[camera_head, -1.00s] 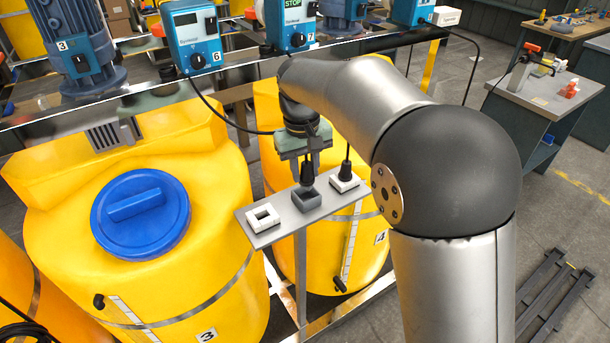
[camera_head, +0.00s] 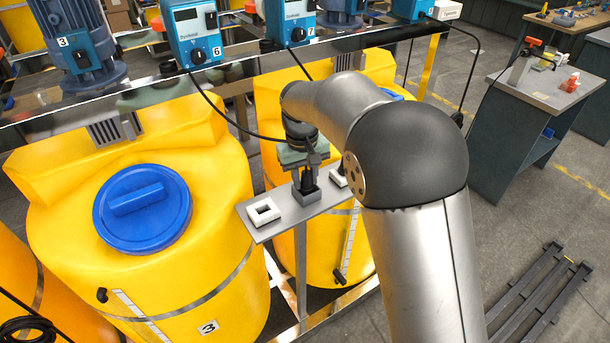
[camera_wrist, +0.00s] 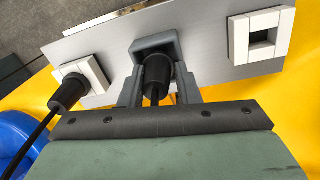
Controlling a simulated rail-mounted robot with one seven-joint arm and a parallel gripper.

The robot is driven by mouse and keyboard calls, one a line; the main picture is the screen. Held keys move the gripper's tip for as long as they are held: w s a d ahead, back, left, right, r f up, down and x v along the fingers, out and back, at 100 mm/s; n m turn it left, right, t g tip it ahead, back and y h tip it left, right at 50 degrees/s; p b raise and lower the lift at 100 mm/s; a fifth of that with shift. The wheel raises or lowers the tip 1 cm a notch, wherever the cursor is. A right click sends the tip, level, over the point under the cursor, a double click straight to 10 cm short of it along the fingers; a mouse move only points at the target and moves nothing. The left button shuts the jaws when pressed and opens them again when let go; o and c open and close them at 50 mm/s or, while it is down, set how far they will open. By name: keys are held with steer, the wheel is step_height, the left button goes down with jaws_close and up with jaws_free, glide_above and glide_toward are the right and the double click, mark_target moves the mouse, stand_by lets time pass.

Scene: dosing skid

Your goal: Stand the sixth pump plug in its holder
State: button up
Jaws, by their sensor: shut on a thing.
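A black plug (camera_head: 307,180) with a cable stands upright at the dark grey holder (camera_head: 309,197), the middle one on a grey shelf plate (camera_head: 285,225). My gripper (camera_head: 306,166) is shut on this plug from above. In the wrist view my gripper (camera_wrist: 158,92) has one finger on each side of the plug (camera_wrist: 156,75), whose front end sits within the frame of the grey holder (camera_wrist: 155,47). How deep it sits is hidden. The cable from pump 6 (camera_head: 196,35) runs down towards my gripper; its far end is hidden.
A white holder (camera_head: 264,212) at the left is empty. The right white holder (camera_wrist: 72,72) bears another black plug (camera_wrist: 67,92), close beside my gripper. Yellow tanks (camera_head: 215,240) with blue lids stand below and around the plate. A rail with blue pumps runs behind.

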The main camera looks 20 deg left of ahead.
mark_target(303, 174)
steer(key=shift+f, duration=0.35)
steer(key=o, duration=1)
steer(key=shift+s+f, duration=0.1)
step_height(303, 174, up, 13)
steer(key=shift+a+r+b, duration=0.2)
steer(key=shift+a+b, duration=0.05)
steer(key=shift+b, duration=0.05)
steer(key=shift+s+d, duration=0.1)
